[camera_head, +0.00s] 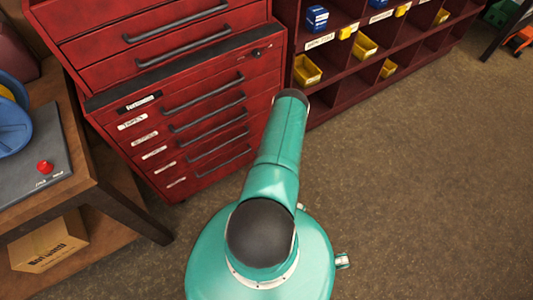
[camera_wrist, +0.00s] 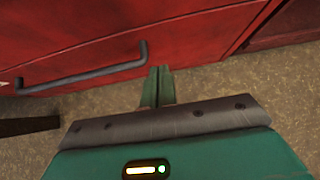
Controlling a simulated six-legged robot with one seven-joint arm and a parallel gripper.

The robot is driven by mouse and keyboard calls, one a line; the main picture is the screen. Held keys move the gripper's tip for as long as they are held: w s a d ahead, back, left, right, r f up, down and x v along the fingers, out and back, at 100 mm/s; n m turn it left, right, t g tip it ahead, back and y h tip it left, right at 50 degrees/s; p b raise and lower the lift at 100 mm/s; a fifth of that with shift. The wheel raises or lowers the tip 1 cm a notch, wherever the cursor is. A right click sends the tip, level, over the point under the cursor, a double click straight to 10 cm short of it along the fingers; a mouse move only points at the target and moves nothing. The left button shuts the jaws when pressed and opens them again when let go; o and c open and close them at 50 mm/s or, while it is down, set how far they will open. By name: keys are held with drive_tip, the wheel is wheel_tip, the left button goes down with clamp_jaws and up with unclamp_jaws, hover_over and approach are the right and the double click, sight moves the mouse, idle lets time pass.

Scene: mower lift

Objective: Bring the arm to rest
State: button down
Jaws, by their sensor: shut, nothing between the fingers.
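My gripper (camera_wrist: 157,86) shows in the wrist view with its two green fingers together and nothing between them. It points toward the floor, close to the lower part of a red tool cabinet (camera_wrist: 190,35). In the head view my green arm reaches forward over the floor, and the gripper is hidden behind it. The arm holds nothing that I can see.
The red drawer cabinet (camera_head: 187,110) stands ahead on the left, its drawers shut. A dark red shelf (camera_head: 335,70) with small bins is beside it. A wooden bench (camera_head: 85,165) with a cardboard box (camera_head: 48,245) below is at left. The floor (camera_head: 430,190) at right is clear.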

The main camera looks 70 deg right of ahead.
drive_tip(key=v, duration=0.7)
drive_tip(key=shift+s+a, duration=0.1)
drive_tip(key=shift+s, duration=0.05)
